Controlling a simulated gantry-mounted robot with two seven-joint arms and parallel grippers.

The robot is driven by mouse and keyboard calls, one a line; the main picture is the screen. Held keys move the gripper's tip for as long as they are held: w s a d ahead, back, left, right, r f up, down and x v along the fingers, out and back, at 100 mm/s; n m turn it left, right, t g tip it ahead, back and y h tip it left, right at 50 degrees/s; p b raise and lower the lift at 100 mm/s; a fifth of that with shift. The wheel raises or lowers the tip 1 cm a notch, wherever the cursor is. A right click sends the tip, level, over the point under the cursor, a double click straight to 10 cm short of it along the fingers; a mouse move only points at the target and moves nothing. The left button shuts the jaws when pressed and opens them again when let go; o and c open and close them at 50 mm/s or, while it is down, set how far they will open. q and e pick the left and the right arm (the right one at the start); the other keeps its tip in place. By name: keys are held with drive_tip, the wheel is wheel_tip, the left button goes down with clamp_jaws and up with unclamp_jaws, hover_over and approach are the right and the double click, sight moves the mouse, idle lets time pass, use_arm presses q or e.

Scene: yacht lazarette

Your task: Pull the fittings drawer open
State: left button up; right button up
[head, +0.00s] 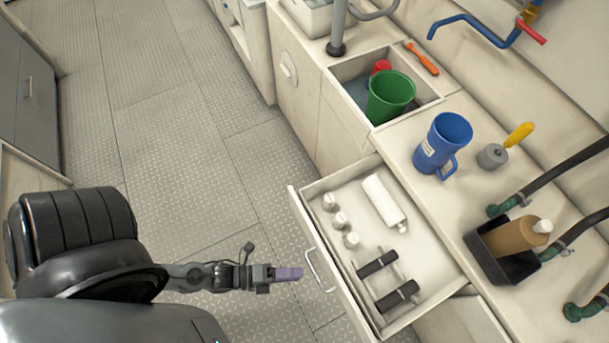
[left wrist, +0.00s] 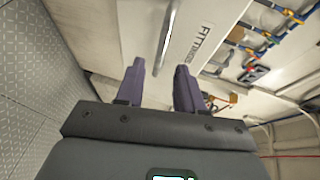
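The fittings drawer (head: 375,313) is pulled out from the cabinet in the head view, its inside showing. It holds a white bottle, several small white fittings and two black-gripped pieces. Its bar handle (head: 319,271) is on the front face. My left gripper (head: 301,273) is just in front of the handle, with a small gap. In the left wrist view its two purple fingers (left wrist: 158,78) are apart with nothing between them. The handle (left wrist: 169,35) lies beyond the fingertips, beside the drawer front's lettering (left wrist: 201,40). My right gripper is not in view.
A blue mug (head: 443,142), a yellow-handled tool (head: 505,148) and a black holder with a brown bottle (head: 515,240) stand on the counter. A green cup (head: 390,96) is in the sink recess. The floor (head: 165,120) left of the drawer is clear.

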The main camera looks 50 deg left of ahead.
use_arm(q)
drive_tip(key=v, duration=0.5)
drive_tip(key=shift+s+a, duration=0.15)
drive_tip(key=shift+s, duration=0.1)
